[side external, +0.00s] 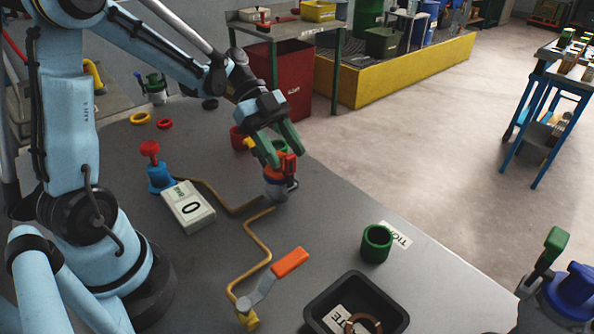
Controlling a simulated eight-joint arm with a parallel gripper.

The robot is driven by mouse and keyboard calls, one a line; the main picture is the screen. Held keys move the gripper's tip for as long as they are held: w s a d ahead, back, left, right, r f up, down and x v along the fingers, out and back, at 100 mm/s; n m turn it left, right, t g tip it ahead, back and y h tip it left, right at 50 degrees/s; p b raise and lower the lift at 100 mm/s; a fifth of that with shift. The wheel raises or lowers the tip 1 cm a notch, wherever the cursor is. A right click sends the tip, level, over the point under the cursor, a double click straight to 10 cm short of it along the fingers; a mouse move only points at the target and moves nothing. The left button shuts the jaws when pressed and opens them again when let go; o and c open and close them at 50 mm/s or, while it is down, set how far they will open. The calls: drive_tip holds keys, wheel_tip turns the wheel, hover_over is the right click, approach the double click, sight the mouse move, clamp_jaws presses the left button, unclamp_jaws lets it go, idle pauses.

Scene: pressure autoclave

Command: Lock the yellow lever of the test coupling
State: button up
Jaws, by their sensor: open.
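The test coupling (277,188) appears to be the grey fitting with an orange-red top, standing on the grey bench where the brass pipe ends. A green ring shows at its top. My gripper (285,156) has green fingers, is open, and comes down from the upper left over the coupling's top. The fingers straddle or lie just in front of the red upper part; I cannot tell whether they touch it. A small yellow piece (249,143) shows at the left of the fingers and may be the yellow lever. Its position, locked or not, cannot be told. The fingers partly hide the coupling's top.
An orange-handled valve (289,262) lies on the pipe in front. A red cup (238,138) is close behind the gripper.

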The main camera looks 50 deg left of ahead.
wheel_tip(320, 180, up, 12)
drive_tip(key=y, duration=0.6)
hover_over(250, 138)
drive_tip(key=a, duration=0.5)
drive_tip(key=shift+f, duration=2.4)
drive_tip(key=x, duration=1.1)
drive_tip(key=shift+w+d+f, duration=0.1)
drive_tip(key=shift+d+f, duration=0.1)
drive_tip(key=shift+d, duration=0.3)
drive_tip(key=shift+c, duration=0.5)
clamp_jaws()
